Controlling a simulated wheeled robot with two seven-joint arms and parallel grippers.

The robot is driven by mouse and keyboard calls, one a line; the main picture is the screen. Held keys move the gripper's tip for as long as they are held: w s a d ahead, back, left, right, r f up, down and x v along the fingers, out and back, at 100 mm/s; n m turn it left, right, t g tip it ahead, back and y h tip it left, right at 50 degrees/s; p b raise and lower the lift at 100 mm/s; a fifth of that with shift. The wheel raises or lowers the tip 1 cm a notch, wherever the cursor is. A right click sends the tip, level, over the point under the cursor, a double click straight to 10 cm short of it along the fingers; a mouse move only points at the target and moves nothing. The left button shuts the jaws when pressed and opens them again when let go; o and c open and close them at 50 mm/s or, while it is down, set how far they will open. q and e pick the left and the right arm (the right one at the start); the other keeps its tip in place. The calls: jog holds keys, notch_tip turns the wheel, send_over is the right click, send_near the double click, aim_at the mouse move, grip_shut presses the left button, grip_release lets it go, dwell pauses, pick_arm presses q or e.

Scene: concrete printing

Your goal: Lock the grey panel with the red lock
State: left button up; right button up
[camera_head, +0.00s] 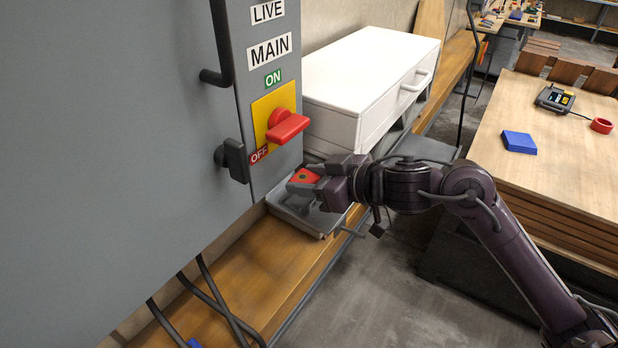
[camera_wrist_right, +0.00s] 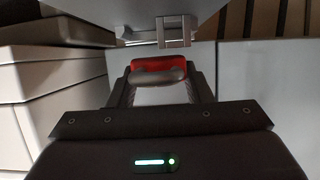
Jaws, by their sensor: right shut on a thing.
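The grey panel (camera_head: 140,120) fills the left of the head view. Its side face carries a red rotary handle (camera_head: 287,127) on a yellow plate (camera_head: 262,108), with ON above and OFF below. My right gripper (camera_head: 318,184) is below that handle, over a grey tray (camera_head: 296,213). It is shut on the red lock (camera_head: 303,177), whose red body shows at the fingertips. In the right wrist view the red lock (camera_wrist_right: 158,64) sits between the two fingers. My left gripper is not in view.
A black latch handle (camera_head: 234,160) sticks out of the panel's edge. A white drawer box (camera_head: 365,80) stands behind on the wooden bench (camera_head: 225,285). A table (camera_head: 545,130) at right holds a blue block (camera_head: 519,142) and a red ring (camera_head: 601,126).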

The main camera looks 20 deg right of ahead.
jog(key=shift+f+b, duration=1)
jog(key=shift+f, duration=0.4)
jog(key=o, duration=1.1)
jog(key=shift+s+d, duration=0.15)
jog(key=shift+s, duration=0.05)
jog(key=shift+o, duration=0.4)
jog(key=b+v, duration=0.2)
jog(key=v, duration=0.4)
jog(key=shift+d, duration=0.1)
jog(key=shift+s+d+r, duration=0.15)
jog(key=shift+s+d, duration=0.05)
jog(key=shift+s, duration=0.1)
jog(key=shift+s+r, duration=0.1)
jog(key=shift+r, duration=0.15)
jog(key=shift+s, duration=0.1)
